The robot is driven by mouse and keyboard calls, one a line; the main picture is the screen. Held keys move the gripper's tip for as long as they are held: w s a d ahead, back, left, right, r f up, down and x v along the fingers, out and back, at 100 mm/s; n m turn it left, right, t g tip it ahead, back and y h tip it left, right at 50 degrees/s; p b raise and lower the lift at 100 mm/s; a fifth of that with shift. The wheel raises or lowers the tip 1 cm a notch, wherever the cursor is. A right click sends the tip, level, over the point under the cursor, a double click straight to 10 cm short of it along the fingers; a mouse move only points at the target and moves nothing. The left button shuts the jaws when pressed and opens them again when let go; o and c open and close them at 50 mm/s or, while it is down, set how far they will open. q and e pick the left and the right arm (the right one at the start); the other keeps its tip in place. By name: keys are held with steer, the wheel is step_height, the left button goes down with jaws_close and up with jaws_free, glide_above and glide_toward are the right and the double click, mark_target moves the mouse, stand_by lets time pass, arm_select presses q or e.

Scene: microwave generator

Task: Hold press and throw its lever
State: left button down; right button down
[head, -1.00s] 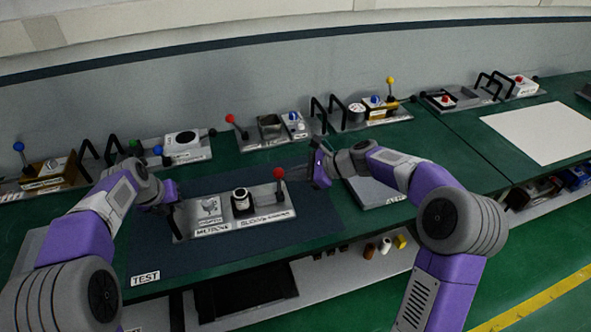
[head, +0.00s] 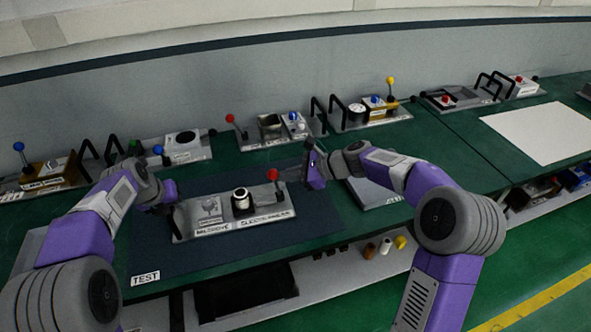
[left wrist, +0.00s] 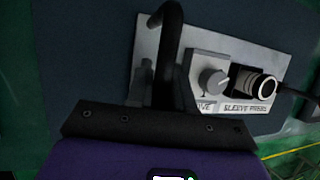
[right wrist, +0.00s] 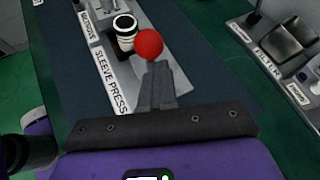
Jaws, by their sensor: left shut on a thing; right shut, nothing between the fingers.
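The sleeve press (head: 215,228) is a grey metal plate on the dark mat, with a knob block, a black-and-white cylinder and a red-balled lever (head: 272,175). My left gripper (head: 174,197) is shut on the black handle (left wrist: 172,40) at the plate's left end. My right gripper (head: 306,172) is shut and empty just right of the lever. In the right wrist view the red ball (right wrist: 149,44) stands right at its closed fingertips (right wrist: 157,70). I cannot tell whether they touch. The lever's rod is largely hidden there.
Several other devices with levers and handles line the back of the green bench, including one with a red-balled lever (head: 230,118). A grey plate (head: 375,193) lies right of the mat. A white sheet (head: 545,132) lies far right. The mat (head: 170,260) in front is clear.

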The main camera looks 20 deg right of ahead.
arm_select(q)
steer(key=shift+s+d+f, duration=0.1)
steer(key=shift+d+f, duration=0.15)
steer(key=shift+d, duration=0.05)
arm_select(e)
steer(key=shift+a+r, duration=0.15)
steer(key=shift+a, duration=1.05)
arm_select(q)
steer(key=shift+a, duration=0.1)
arm_select(e)
steer(key=r, duration=0.1)
steer(key=d+r, duration=0.2)
steer(key=r, duration=0.1)
arm_select(q)
steer(key=shift+a+r, duration=0.1)
steer(key=shift+a, duration=0.15)
arm_select(e)
steer(key=v, duration=1.2)
